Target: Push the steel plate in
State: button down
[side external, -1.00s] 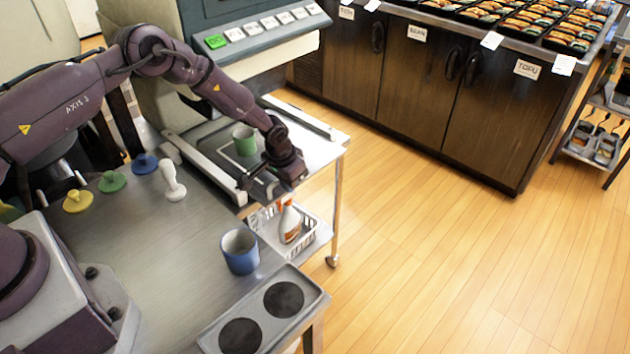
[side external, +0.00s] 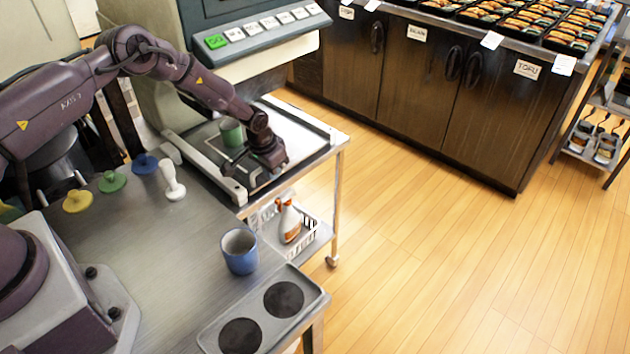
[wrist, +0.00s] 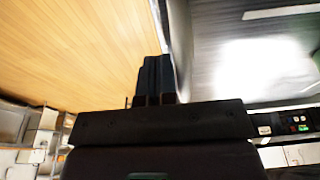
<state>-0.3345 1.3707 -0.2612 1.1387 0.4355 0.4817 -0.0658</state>
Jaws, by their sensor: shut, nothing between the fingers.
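The steel plate (side external: 210,143) lies flat between two pale rails on the metal cart, in front of the machine. A green cup (side external: 231,132) stands upright on it, partly behind my arm. My gripper (side external: 270,160) is low over the front part of the plate, on the near side of the cup, and hides part of the plate. I cannot tell whether its fingertips touch the plate. In the wrist view my gripper's fingers (wrist: 157,78) are shut together with nothing between them, beside a shiny metal surface with strong glare.
A blue cup (side external: 239,251) stands on the near table, beside a two-burner plate (side external: 305,297) and several coloured stamps. A basket with a spray bottle (side external: 290,221) is on the cart's lower shelf. Open wooden floor lies right.

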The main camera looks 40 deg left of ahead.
dwell(0.4)
jog(key=shift+d, duration=3.45)
notch_tip(320, 180, up, 7)
jog(key=s+d+r+t, duration=0.2)
jog(key=s+r+t, duration=0.1)
jog(key=s+r, duration=3)
jog(key=shift+d+r, duration=0.2)
jog(key=shift+r, duration=0.4)
